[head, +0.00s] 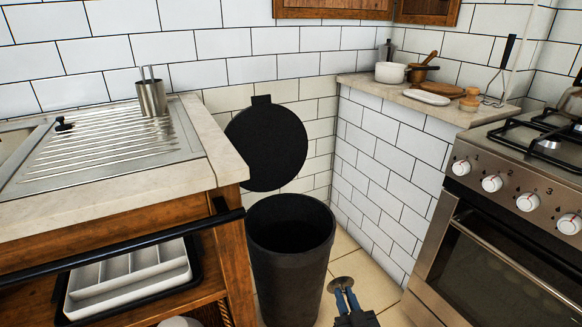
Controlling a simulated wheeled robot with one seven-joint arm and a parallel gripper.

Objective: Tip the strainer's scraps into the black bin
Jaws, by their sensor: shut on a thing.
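The black bin (290,285) stands on the floor between the wooden counter and the white tiled wall. Its round lid (266,148) is open and upright behind it, and the inside is dark, so I cannot see its contents. My gripper (345,296), with blue fingers, is at the bottom, just right of the bin. It is shut on a small round grey-brown strainer (341,284), which shows beyond the fingertips, beside the bin and not over its opening. Any scraps in it are too small to make out.
On the left is a counter with a steel draining board (100,150) and a metal cup (152,97); a rail (120,247) runs along its front. A stove (510,220) stands on the right. A ledge behind holds pots and a white dish (427,97).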

